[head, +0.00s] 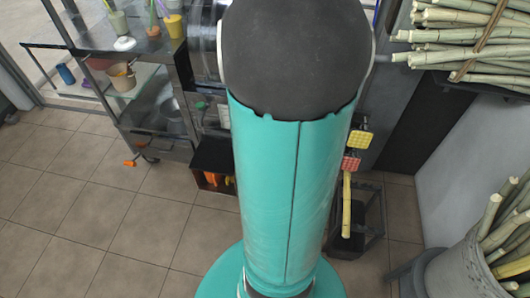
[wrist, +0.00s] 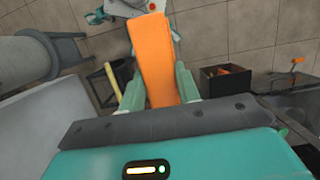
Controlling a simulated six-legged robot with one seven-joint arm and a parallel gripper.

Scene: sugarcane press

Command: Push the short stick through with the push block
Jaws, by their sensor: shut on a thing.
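An orange block (wrist: 152,55), which I take to be the push block, is clamped in my gripper (wrist: 160,88) in the wrist view. The pale green fingers press on its two sides, and its far end extends toward the top of the picture. In the head view my arm hides the gripper and the block. A short pale yellow stick (head: 346,205) stands at a black bin-like frame right of my arm; it also shows left of the block in the wrist view (wrist: 113,80). I cannot tell whether the stick touches the press, which is mostly hidden behind my arm.
A yellow pad (head: 360,139) and a red pad (head: 351,162) sit above the stick. A black box with orange things (head: 212,165) stands left of my arm. A metal cart (head: 130,55) is at the left. Cane bundles (head: 470,35) fill the upper right. Tiled floor is free at lower left.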

